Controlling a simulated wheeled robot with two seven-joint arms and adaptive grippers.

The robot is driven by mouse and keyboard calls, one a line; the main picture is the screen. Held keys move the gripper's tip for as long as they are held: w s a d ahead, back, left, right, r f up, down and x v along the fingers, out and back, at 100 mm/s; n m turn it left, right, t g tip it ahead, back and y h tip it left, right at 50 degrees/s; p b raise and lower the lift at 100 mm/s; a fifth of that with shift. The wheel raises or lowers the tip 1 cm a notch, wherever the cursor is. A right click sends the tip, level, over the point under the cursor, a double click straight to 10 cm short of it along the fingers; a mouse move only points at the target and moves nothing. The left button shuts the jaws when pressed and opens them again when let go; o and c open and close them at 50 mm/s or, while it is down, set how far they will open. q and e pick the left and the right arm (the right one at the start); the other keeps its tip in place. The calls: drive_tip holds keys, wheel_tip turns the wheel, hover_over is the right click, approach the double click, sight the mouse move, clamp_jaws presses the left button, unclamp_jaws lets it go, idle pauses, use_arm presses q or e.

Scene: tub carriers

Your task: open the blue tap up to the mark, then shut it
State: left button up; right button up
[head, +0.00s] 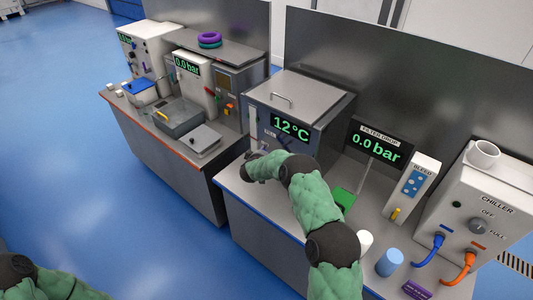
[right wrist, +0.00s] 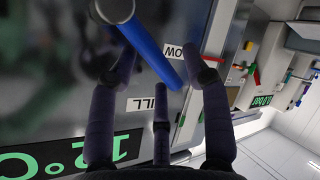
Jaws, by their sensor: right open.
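The blue tap (right wrist: 150,50) shows in the right wrist view as a long blue lever on a round grey hub. It slants from the upper left toward the middle, against the tank's front face. My right gripper (right wrist: 158,72) is open, its dark fingers on either side of the lever; I cannot tell whether they touch it. In the head view my right gripper (head: 252,162) is at the tank (head: 310,110) front, below a pale vertical strip (head: 254,128), and the tap is hidden there. I cannot make out the mark. My left gripper is out of view.
The tank's display (head: 290,128) reads 12°C. Right of it stand a 0.0 bar display (head: 376,147), a green block (head: 344,198), a white cup (head: 364,241), a blue cup (head: 389,262) and the chiller (head: 480,205) with blue and orange hoses. Another bench (head: 175,155) stands left, past a gap.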

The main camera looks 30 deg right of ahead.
drive_tip(key=v, duration=1)
drive_tip(key=shift+s+a, duration=0.15)
drive_tip(key=shift+a, duration=0.05)
drive_tip(key=shift+r, duration=0.1)
idle(6.7)
